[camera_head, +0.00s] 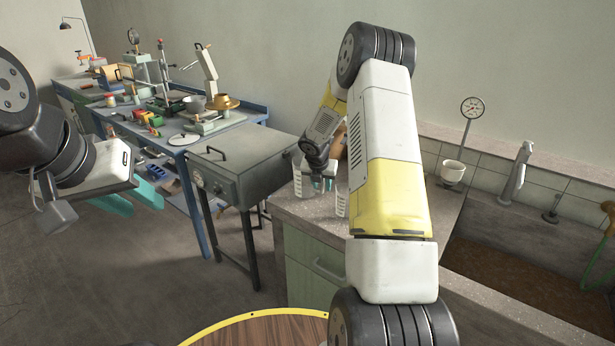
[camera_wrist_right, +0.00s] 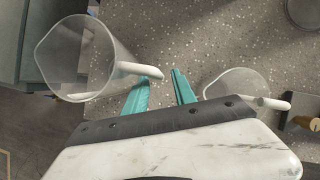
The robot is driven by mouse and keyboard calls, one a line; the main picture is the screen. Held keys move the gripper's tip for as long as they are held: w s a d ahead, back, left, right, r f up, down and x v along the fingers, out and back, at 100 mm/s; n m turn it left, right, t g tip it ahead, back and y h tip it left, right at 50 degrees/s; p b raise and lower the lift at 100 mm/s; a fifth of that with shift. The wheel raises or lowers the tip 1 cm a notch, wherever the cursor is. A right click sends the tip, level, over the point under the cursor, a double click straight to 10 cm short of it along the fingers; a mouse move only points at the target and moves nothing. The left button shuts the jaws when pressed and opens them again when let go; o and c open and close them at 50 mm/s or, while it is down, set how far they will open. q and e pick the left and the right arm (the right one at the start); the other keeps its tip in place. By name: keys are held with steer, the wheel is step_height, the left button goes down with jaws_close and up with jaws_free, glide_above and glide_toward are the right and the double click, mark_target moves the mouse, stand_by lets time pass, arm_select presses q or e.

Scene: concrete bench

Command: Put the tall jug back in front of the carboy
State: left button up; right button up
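Two translucent jugs stand on the speckled bench around my right gripper (camera_head: 322,184). The jug on the left (camera_head: 304,180) looks the taller; in the right wrist view it is at upper left (camera_wrist_right: 75,62), its white handle pointing toward the fingers. The second jug (camera_head: 342,203) is partly behind my arm in the head view and at right in the wrist view (camera_wrist_right: 236,84). My right gripper's teal fingers (camera_wrist_right: 160,84) are apart, the left fingertip beside or under the tall jug's handle. My left gripper (camera_head: 134,198) is open and empty over the floor. I cannot make out the carboy.
My right arm hides part of the bench. A sink (camera_head: 530,250) with a tap (camera_head: 516,172) lies to the right, near a white pot under a dial gauge (camera_head: 472,108). A grey cabinet (camera_head: 240,160) stands left of the bench. A round-topped wooden table (camera_head: 265,330) is in front.

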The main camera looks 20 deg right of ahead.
steer(key=shift+r, duration=0.1)
steer(key=s+a+r+m, duration=0.2)
steer(key=s+r+m, duration=0.3)
steer(key=r, duration=0.5)
steer(key=s+a+r+m, duration=0.3)
steer(key=s+r, duration=0.5)
steer(key=r, duration=0.3)
steer(key=s+a+r+m+y, duration=0.1)
steer(key=s+a+r+m, duration=0.1)
steer(key=s+m, duration=0.5)
steer(key=s+a+r+m+t+y, duration=0.1)
steer(key=s+a+r+m+y, duration=0.1)
steer(key=s+m, duration=0.5)
steer(key=s+a+r+m+y, duration=0.2)
steer(key=s+a+m, duration=0.3)
steer(key=s, duration=0.6)
steer(key=shift+s+r+m+t, duration=0.3)
steer(key=shift+r+m, duration=0.5)
steer(key=shift+m, duration=0.3)
